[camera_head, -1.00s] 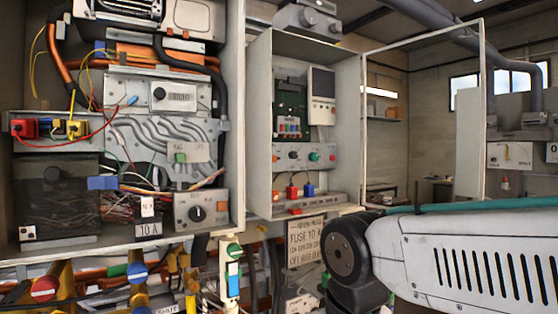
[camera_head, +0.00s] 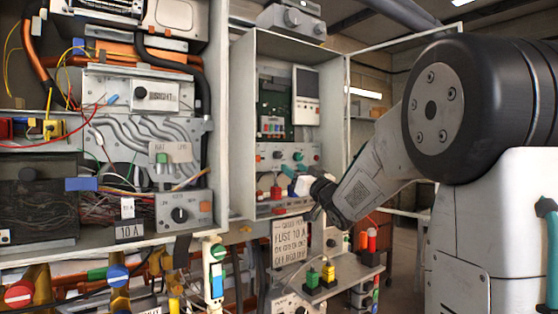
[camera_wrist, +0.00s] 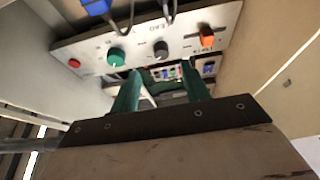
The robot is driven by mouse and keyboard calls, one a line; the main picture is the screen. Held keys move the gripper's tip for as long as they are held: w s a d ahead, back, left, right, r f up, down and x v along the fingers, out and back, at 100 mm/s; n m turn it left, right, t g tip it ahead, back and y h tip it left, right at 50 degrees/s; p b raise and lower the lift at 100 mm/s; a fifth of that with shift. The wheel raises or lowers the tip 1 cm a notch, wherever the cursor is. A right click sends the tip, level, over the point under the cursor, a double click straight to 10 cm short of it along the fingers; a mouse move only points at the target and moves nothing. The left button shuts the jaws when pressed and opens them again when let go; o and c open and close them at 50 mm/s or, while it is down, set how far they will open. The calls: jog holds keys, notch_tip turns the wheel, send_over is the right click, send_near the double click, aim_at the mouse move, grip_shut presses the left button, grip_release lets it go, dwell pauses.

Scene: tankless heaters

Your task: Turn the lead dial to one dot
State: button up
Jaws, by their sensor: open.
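The control panel (camera_wrist: 85,45) appears upside down in the wrist view. It carries a grey dial (camera_wrist: 162,48) with a small pointer, beside a label that seems to read LEAD. The dots around it are too small to read. My gripper (camera_wrist: 160,68) is open, its two green fingers pointing at the panel. The grey dial shows just beyond the gap between the fingertips; I cannot tell whether they touch it. In the head view my gripper (camera_head: 291,173) is in front of the lower part of the panel, and the grey dial (camera_head: 277,155) shows above it.
A green knob (camera_wrist: 116,56), a red button (camera_wrist: 74,63) and an orange switch (camera_wrist: 207,37) share the panel. A blue plug (camera_wrist: 97,6) with cables is close by. The cabinet's side walls (camera_head: 243,120) enclose the panel. A shelf with coloured blocks (camera_head: 328,272) is below.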

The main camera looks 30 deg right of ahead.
aim_at(280, 157)
jog(key=x, duration=0.7)
jog(key=shift+w+a+r, duration=0.1)
jog(key=shift+w+r, duration=0.1)
jog(key=shift+w, duration=0.1)
jog(key=c, duration=1)
